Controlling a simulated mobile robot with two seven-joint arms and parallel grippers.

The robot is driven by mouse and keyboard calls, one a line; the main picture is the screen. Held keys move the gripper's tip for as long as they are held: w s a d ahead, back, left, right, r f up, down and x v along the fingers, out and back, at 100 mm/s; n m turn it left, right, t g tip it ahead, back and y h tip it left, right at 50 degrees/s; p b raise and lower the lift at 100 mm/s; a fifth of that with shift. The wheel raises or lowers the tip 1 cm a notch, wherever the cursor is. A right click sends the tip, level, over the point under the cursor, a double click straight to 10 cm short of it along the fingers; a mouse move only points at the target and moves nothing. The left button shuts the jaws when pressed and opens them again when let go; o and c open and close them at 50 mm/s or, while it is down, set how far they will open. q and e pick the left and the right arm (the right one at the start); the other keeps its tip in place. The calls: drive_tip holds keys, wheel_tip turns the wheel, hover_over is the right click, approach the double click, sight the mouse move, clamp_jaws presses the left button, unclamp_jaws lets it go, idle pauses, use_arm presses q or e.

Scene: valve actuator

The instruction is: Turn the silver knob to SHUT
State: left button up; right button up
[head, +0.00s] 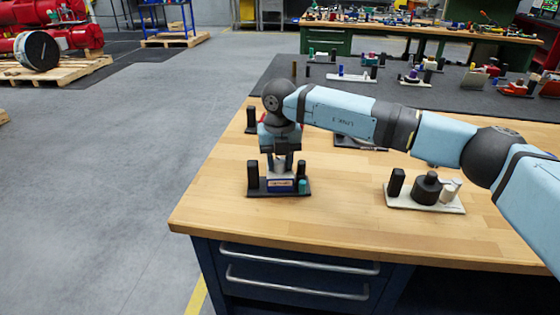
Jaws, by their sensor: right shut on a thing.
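The actuator with the silver knob (281,170) sits on a black base (260,193) near the left front corner of the workbench. The base also carries black posts, a small label plate and a small teal part (302,186). My right gripper (282,164) points straight down over this unit, its fingers closed around the silver knob. The fingers and wrist hide most of the knob, and the label is too small to read, so the knob's angle cannot be told. My left gripper is out of view.
A white-based unit (425,204) with dark cylinders stands on the wooden workbench (350,235) to the right. Another black post (251,119) and a dark unit stand behind my arm. A grey mat (290,75) with several other units lies farther back. The bench's front middle is clear.

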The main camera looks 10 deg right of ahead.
sight(279, 160)
drive_tip(key=n, duration=0.6)
drive_tip(key=shift+a+b, duration=0.1)
drive_tip(key=shift+b, duration=0.3)
drive_tip(key=n, duration=0.3)
drive_tip(key=shift+s+n, duration=0.1)
drive_tip(key=shift+n, duration=0.2)
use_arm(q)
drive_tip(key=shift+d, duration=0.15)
use_arm(e)
drive_tip(key=shift+n, duration=0.9)
use_arm(q)
drive_tip(key=shift+b, duration=0.3)
use_arm(e)
drive_tip(key=shift+n, duration=0.3)
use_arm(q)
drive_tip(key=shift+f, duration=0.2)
use_arm(e)
drive_tip(key=o, duration=0.7)
drive_tip(key=shift+c, duration=0.2)
drive_tip(key=shift+r, duration=0.1)
use_arm(q)
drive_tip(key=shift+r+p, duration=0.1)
drive_tip(key=shift+p, duration=0.55)
use_arm(e)
wheel_tip(279, 160, up, 14)
